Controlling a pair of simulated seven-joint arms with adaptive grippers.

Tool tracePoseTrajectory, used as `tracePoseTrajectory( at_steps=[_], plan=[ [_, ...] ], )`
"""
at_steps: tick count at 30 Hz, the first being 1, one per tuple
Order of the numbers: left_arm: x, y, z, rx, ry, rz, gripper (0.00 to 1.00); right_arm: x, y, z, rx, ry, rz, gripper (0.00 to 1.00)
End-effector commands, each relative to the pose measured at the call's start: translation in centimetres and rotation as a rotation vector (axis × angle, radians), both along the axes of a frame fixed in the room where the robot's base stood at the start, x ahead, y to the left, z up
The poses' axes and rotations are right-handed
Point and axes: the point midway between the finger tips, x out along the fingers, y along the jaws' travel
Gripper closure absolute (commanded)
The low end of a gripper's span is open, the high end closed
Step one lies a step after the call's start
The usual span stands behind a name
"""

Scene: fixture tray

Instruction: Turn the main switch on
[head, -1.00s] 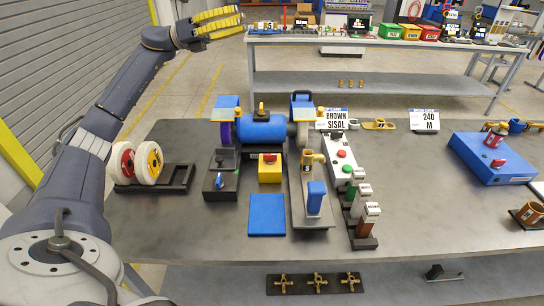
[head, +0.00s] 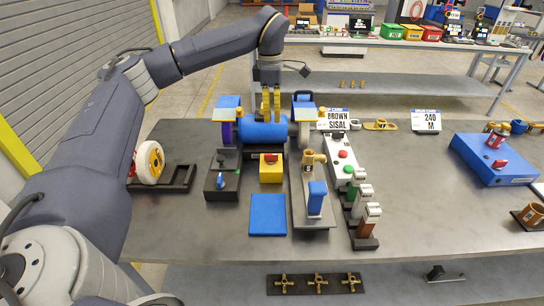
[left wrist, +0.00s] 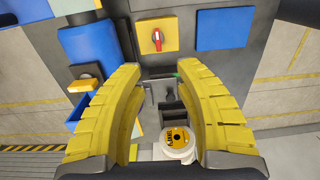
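The main switch appears to be the red rotary handle (head: 270,157) on the yellow box (head: 271,174) in the middle of the table. In the left wrist view the red handle (left wrist: 156,39) stands on the yellow face (left wrist: 172,25), its long side running up and down the picture. My left gripper (head: 271,112) points down above the blue cylinder (head: 260,133), behind the yellow box in the head view. In the left wrist view its yellow fingers (left wrist: 158,75) are wide apart with nothing between them, and the handle lies beyond their tips. My right gripper is not in view.
A black-based valve block (head: 222,176) stands left of the yellow box, and a grey fixture with a blue block (head: 317,197) stands right. A blue plate (head: 267,215) lies in front.

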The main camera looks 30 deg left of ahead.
Motion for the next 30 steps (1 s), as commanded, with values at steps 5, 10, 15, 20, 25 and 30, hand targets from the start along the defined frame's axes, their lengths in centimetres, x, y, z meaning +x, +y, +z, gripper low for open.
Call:
tracePoseTrajectory(
  at_steps=[5,10,15,20,25,30],
  plan=[
    [0.0,0.4,-0.9,0.036,0.003,0.007,0.67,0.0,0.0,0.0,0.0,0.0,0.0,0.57],
    [-0.1,0.4,-3.2,0.034,0.006,0.008,0.67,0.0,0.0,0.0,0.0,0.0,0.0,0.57],
    [-0.1,0.4,-6.0,0.033,0.006,0.007,0.67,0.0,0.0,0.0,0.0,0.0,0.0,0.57],
    [-0.1,0.4,-8.7,0.034,0.005,0.008,0.67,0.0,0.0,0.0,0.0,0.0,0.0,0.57],
    [-0.1,0.4,-11.6,0.033,0.004,0.007,0.67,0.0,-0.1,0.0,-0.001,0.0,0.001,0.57],
    [-0.1,0.4,-14.1,0.032,0.004,0.007,0.67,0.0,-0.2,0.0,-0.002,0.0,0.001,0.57]
  ],
)
